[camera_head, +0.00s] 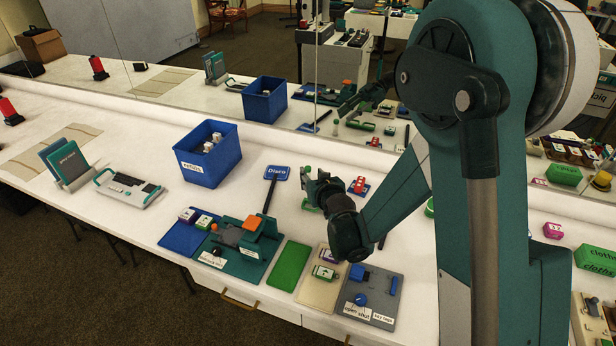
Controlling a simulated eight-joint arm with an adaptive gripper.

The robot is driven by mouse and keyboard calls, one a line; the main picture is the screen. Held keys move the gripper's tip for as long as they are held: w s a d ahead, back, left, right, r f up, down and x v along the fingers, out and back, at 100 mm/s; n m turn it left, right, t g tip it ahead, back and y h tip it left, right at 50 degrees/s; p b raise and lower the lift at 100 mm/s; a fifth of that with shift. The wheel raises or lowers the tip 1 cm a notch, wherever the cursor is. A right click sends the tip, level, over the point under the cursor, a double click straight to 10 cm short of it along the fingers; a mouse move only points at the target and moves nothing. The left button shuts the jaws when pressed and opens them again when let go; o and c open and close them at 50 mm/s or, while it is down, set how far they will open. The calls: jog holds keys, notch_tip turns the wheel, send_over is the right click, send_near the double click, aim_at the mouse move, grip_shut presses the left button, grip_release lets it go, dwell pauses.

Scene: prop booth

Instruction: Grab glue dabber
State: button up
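My gripper (318,184) is low over the white table, right of the Disco sign. Its dark fingers are small and overlap in this view, so I cannot tell how far apart they are. A small thing with a green top (307,170) shows just beyond the fingers. It may be the glue dabber, but its lower part is hidden by my gripper. I cannot tell whether the fingers touch it. A similar green-topped shape shows in the mirror behind.
A blue bin (208,168) holds white items. In front are a teal fixture (240,265), a green pad (288,267) and a grey switch panel (383,312). A mirror runs along the back.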

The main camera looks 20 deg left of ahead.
aim_at(309, 171)
jog(key=shift+x, duration=0.85)
jog(key=shift+b+x, duration=0.8)
jog(key=shift+x, duration=1.85)
jog(key=shift+r, duration=0.15)
jog(key=c, duration=0.9)
